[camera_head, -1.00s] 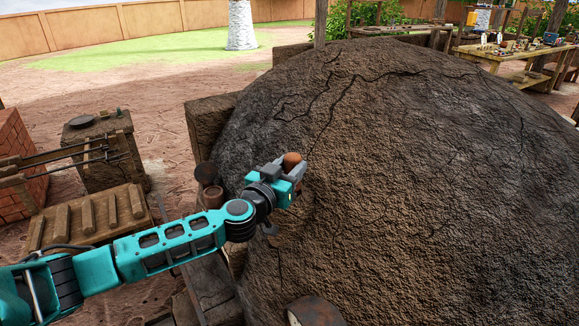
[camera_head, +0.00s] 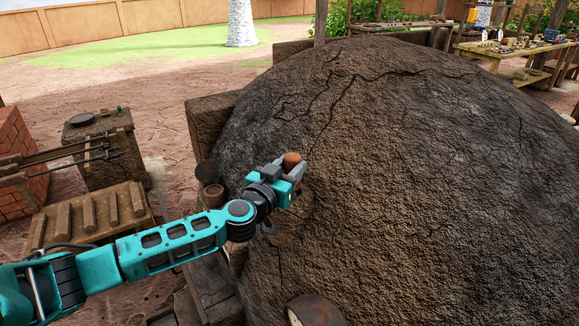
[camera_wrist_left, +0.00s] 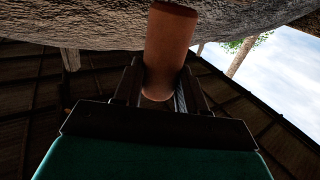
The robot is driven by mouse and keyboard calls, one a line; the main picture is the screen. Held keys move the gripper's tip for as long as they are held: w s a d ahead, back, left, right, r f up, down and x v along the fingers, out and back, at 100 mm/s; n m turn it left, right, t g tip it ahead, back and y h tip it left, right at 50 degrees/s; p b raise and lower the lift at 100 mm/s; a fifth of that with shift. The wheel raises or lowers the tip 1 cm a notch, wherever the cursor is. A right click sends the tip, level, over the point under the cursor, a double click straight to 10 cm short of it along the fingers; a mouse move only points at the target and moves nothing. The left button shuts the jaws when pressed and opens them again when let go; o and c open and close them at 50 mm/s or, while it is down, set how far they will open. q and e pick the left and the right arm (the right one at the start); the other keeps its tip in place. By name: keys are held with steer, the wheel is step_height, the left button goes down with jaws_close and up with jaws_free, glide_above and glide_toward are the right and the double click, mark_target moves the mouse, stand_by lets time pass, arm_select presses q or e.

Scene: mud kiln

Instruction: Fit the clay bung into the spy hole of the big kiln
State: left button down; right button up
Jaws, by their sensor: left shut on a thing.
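The clay bung (camera_head: 292,158) is a reddish-brown plug held in my left gripper (camera_head: 298,173). The left wrist view shows the bung (camera_wrist_left: 168,45) as a rounded cylinder between the two fingers of the gripper (camera_wrist_left: 160,88), with its far end close to the kiln wall. I cannot tell whether it touches the wall. The big kiln (camera_head: 400,150) is a large, rough, brown mud dome with dark cracks, and its surface also shows in the left wrist view (camera_wrist_left: 90,25). The spy hole is not visible in either view. My right gripper is not in view.
A slatted wooden pallet (camera_head: 88,218) and a wooden block (camera_head: 100,150) with iron rods are at left. A workbench (camera_head: 515,52) stands behind at right.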

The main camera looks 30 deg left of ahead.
arm_select(q)
steer(key=shift+f+b, duration=1.05)
steer(key=shift+f, duration=1.15)
steer(key=c, duration=0.5)
jaws_free()
steer(key=shift+c, duration=0.2)
steer(key=shift+f, duration=0.1)
steer(key=s+p, duration=0.2)
steer(key=s, duration=1.1)
steer(key=s+d+f+m+g+h, duration=0.1)
steer(key=s+d+f+m+h, duration=0.15)
steer(key=d, duration=0.35)
steer(key=s+d+f+m+h, duration=0.1)
steer(key=s+d+h, duration=0.25)
steer(key=d, duration=0.25)
steer(key=s+f+g+y, duration=0.3)
steer(key=s+f+g, duration=0.3)
steer(key=f, duration=0.8)
steer(key=shift+s+a+n+y, duration=0.3)
steer(key=shift+s+n+y, duration=0.15)
steer(key=shift+s, duration=0.75)
